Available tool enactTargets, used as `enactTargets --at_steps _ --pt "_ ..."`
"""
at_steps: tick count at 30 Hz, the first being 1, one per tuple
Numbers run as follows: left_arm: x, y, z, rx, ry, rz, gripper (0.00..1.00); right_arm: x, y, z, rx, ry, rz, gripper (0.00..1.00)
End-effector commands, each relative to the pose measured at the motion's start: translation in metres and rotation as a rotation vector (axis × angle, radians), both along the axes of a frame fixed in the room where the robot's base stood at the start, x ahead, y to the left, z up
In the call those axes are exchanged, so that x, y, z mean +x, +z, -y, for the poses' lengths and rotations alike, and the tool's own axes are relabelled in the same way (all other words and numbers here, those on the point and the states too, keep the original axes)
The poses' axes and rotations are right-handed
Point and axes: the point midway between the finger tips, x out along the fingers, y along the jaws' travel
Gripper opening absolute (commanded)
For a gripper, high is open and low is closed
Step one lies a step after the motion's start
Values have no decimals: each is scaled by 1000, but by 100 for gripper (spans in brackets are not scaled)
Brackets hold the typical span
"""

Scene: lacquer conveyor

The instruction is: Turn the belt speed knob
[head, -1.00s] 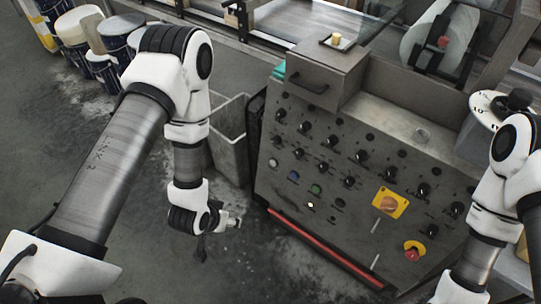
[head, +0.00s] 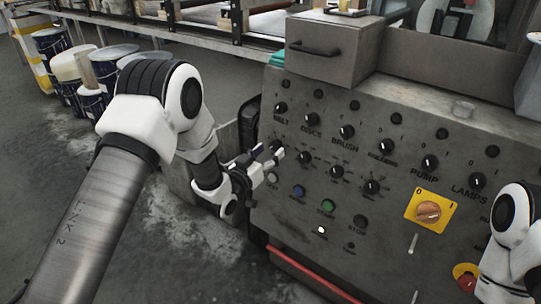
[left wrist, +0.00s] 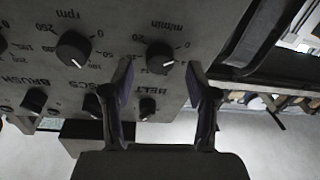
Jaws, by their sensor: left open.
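The belt speed knob, a black knob on an "m/min" dial (left wrist: 160,57), is in the upper middle of the left wrist view. In the head view it (head: 277,146) sits below the BELT knob (head: 281,107), partly hidden by my gripper. My left gripper (head: 274,165) is open at the panel's left side. In the left wrist view its two fingers (left wrist: 160,75) stand on either side of the belt speed knob, with a gap each side. I cannot tell how far the tips are from the panel. My right gripper is out of view.
The grey control panel (head: 300,225) carries several other knobs; the rpm knob (left wrist: 73,48) is the neighbour. Coloured buttons, a yellow-backed switch (head: 429,211) and a red stop button (head: 467,277) lie lower. A grey bin (head: 228,140) stands left of the panel. Paint cans (head: 92,103) stand farther left.

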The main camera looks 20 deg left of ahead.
Motion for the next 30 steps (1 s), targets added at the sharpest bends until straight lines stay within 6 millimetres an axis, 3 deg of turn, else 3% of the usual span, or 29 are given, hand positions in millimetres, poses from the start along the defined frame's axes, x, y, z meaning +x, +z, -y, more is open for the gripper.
enactTargets --at_steps 4,10,11,15,16,30 --pt "13 -1 3 -1 1 0 58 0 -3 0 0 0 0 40" --pt "14 -1 4 -1 2 -3 58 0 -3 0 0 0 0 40" --pt "14 -1 4 -1 2 -3 55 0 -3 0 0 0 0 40" --pt "14 -1 4 -1 2 -3 5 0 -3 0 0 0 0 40" --pt "14 -1 4 -1 2 -3 0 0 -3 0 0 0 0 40" --pt "14 -1 3 52 -9 16 0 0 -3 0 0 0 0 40"
